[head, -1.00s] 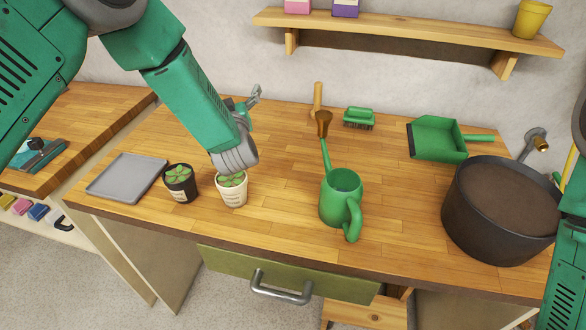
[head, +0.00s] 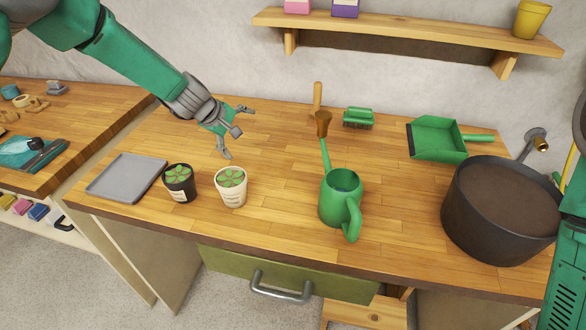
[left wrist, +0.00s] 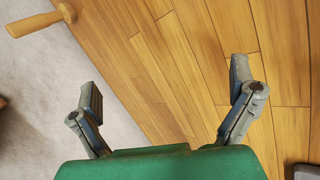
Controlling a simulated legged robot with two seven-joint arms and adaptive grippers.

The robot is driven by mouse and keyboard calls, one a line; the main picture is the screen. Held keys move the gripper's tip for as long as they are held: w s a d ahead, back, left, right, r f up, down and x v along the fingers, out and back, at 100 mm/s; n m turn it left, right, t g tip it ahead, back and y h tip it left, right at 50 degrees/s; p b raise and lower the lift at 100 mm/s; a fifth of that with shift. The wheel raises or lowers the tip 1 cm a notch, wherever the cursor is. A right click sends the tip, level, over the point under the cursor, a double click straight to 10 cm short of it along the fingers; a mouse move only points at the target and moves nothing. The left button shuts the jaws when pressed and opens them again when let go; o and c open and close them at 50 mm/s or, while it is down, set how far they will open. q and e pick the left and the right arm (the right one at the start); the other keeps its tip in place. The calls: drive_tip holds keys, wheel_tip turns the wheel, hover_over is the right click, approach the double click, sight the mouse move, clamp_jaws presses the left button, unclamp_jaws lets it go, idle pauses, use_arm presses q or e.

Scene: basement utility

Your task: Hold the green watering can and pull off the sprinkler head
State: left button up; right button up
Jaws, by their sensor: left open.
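The green watering can (head: 338,203) stands upright on the wooden workbench, its handle toward the front edge and its spout pointing to the back. The brown sprinkler head (head: 323,124) sits on the tip of the spout. My left gripper (head: 238,133) is open and empty above the bench, left of the can and behind the potted plants.
A white pot (head: 231,190), a black pot (head: 180,185) and a grey tray (head: 126,177) stand at the left. A big dark pot of soil (head: 498,215) stands right of the can. The bench between gripper and can is clear.

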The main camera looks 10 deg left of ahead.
use_arm(q)
drive_tip(key=s+d+g+h, duration=0.1)
drive_tip(key=s+d, duration=0.1)
drive_tip(key=d, duration=0.1)
drive_tip(key=s+d+f+n+g+h, duration=0.1)
drive_tip(key=s+d+h, duration=0.1)
drive_tip(key=d, duration=0.2)
drive_tip(key=s+d+n+g+h, duration=0.1)
drive_tip(key=s+d+h, duration=0.1)
drive_tip(key=d, duration=0.1)
drive_tip(key=shift+s+d+f+g, duration=0.3)
drive_tip(key=shift+s, duration=0.1)
drive_tip(key=s+d+r+g+h, duration=0.1)
drive_tip(key=d, duration=0.1)
drive_tip(key=s+d+n+g+h, duration=0.1)
drive_tip(key=s+d+h, duration=0.1)
drive_tip(key=s+d+r+n+g+h, duration=0.1)
drive_tip(key=s+d, duration=0.1)
drive_tip(key=d, duration=0.1)
drive_tip(key=shift+s+r, duration=0.1)
drive_tip(key=shift+r, duration=0.25)
drive_tip(key=x, duration=0.9)
drive_tip(key=shift+d, duration=0.5)
clamp_jaws()
drive_tip(key=c, duration=0.7)
unclamp_jaws()
